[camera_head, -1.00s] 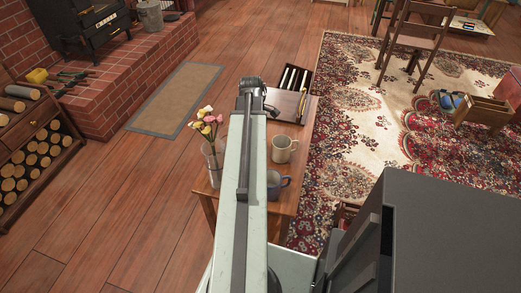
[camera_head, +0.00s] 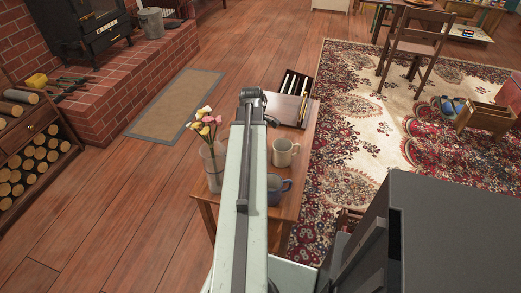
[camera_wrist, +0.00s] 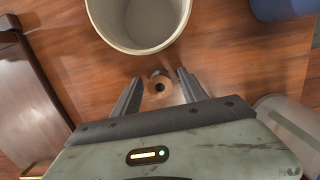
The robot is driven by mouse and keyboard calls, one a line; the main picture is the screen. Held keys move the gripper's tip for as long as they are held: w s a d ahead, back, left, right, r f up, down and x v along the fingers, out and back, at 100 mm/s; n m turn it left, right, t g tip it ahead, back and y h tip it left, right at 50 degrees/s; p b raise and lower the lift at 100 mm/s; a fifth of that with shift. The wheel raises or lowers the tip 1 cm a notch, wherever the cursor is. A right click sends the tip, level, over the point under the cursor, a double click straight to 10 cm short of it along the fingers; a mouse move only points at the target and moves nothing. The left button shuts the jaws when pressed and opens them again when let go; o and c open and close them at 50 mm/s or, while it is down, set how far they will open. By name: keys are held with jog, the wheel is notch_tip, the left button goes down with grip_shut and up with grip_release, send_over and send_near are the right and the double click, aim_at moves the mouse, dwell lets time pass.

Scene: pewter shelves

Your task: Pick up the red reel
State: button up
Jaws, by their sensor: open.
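A small reddish-brown reel (camera_wrist: 159,84) with a dark hole in its middle stands on the wooden table (camera_wrist: 225,75) in the wrist view. It looks to be the red reel. My gripper (camera_wrist: 159,78) is open, with one finger to each side of the reel in the picture and gaps on both sides. I cannot tell how far above the table the fingertips are. In the head view, my arm covers the middle of the table (camera_head: 290,205), and neither the reel nor the fingers show there.
A cream mug (camera_wrist: 142,48) stands just beyond the reel; it also shows in the head view (camera_head: 283,155). A blue mug (camera_head: 275,188), a glass vase of flowers (camera_head: 213,165) and a wooden box (camera_head: 285,108) surround the spot. An armchair-like dark block at right is unclear.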

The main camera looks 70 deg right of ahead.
notch_tip(320, 180, up, 12)
jog(key=w+p, duration=0.1)
jog(key=p, duration=1.1)
jog(key=shift+w+r, duration=0.2)
